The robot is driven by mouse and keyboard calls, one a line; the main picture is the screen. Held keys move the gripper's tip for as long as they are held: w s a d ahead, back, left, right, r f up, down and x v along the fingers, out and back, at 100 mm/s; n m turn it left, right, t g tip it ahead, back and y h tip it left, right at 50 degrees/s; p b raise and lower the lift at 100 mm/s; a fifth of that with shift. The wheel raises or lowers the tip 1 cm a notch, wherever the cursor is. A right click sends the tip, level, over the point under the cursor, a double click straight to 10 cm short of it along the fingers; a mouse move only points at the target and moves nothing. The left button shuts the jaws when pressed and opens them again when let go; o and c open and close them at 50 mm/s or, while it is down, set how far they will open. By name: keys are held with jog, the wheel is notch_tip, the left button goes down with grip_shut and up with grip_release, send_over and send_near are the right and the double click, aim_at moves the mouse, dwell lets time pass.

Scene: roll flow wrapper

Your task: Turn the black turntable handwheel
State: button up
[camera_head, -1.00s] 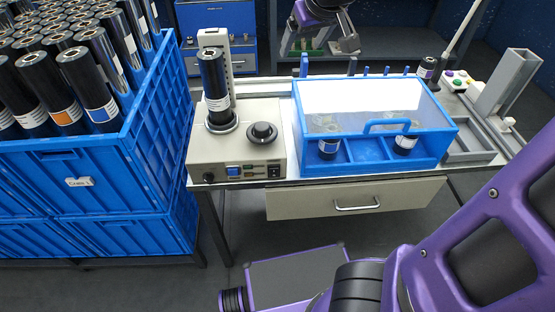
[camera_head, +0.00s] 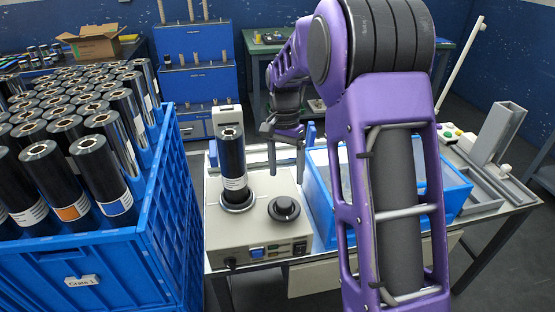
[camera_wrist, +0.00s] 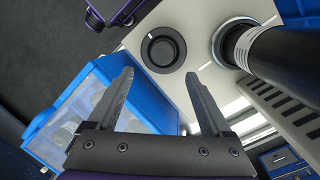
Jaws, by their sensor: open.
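The black handwheel (camera_head: 284,209) is a round knob with a raised hub on top of the beige wrapper machine (camera_head: 262,243). It also shows in the wrist view (camera_wrist: 163,50), beyond my fingertips. My gripper (camera_head: 287,158) is open and empty, pointing down above and behind the handwheel. In the wrist view my gripper (camera_wrist: 158,78) has its two fingers wide apart, with the handwheel ahead between their lines and not touched. A black roll (camera_head: 232,165) stands upright on the turntable left of the handwheel; it also shows in the wrist view (camera_wrist: 290,62).
A blue crate (camera_head: 150,240) full of black rolls stands at the left. A blue-framed box with a clear cover (camera_head: 319,200) sits right of the machine, partly hidden by my arm. A grey tray and upright channel (camera_head: 497,135) are at the table's right end.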

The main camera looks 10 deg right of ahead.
notch_tip(320, 180, up, 9)
jog(key=t, duration=0.2)
send_over(284, 202)
notch_tip(284, 202, down, 17)
jog(key=b, duration=0.2)
jog(key=shift+f+b, duration=0.15)
jog(key=shift+b, duration=0.2)
grip_shut()
